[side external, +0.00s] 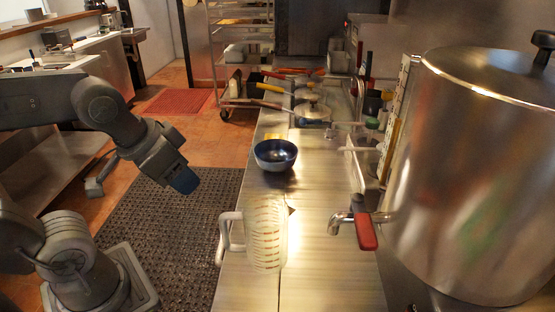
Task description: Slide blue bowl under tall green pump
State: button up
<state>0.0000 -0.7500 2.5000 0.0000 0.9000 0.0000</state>
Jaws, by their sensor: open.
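The blue bowl (275,154) sits upright on the steel counter, dark blue outside with a shiny inside. My gripper (185,181) is at the left, in the air over the floor mat, pointing down and to the right. It is open and apart from the bowl, well to its left. Its fingers are too small to make out clearly. I cannot make out a tall green pump; a small green object (372,123) shows at the counter's right side, partly among other items.
A clear measuring jug (264,232) stands in front of the bowl. A large steel pot (475,180) with a red-handled tap (366,230) is at the right. Pans and utensils with coloured handles lie behind the bowl. The counter (330,280) is bare at the front.

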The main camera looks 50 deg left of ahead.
jog(key=shift+c, duration=0.6)
jog(key=w+a+f+n+h, duration=0.1)
jog(key=w+a+n, duration=0.5)
jog(key=w, duration=0.5)
jog(key=w+a+f+n+g+h, duration=0.1)
jog(key=w+a+n, duration=0.6)
jog(key=w+a, duration=0.4)
jog(key=shift+f, duration=0.4)
jog(key=shift+w, duration=0.1)
jog(key=x, duration=1.3)
jog(key=shift+f, duration=0.4)
jog(key=shift+c, duration=0.5)
